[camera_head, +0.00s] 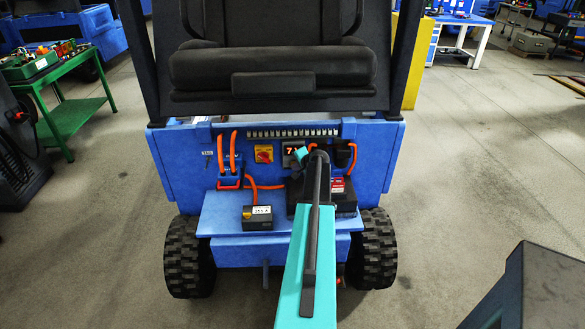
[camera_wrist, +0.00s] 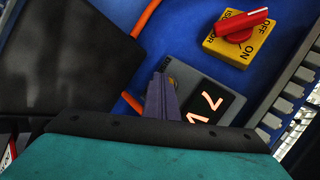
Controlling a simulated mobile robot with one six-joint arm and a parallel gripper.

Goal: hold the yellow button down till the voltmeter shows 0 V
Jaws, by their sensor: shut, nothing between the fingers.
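The voltmeter (camera_wrist: 212,103) is a dark grey unit with a lit display that reads 7 V in the wrist view. It also shows in the head view (camera_head: 290,150), partly covered by my arm. A small yellow button (camera_wrist: 172,82) shows at the end of the voltmeter, mostly hidden by my fingers. My gripper (camera_wrist: 160,80) is shut and empty, its fingertips right at the button. I cannot tell whether they touch it or press it in. In the head view my arm hides the fingertips.
Beside the voltmeter is a yellow isolator switch (camera_wrist: 238,33) with a red handle; it also shows in the head view (camera_head: 263,153). Orange cables (camera_head: 250,184) run across the blue panel. A small black box (camera_head: 257,217) sits on the blue ledge (camera_head: 222,222).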

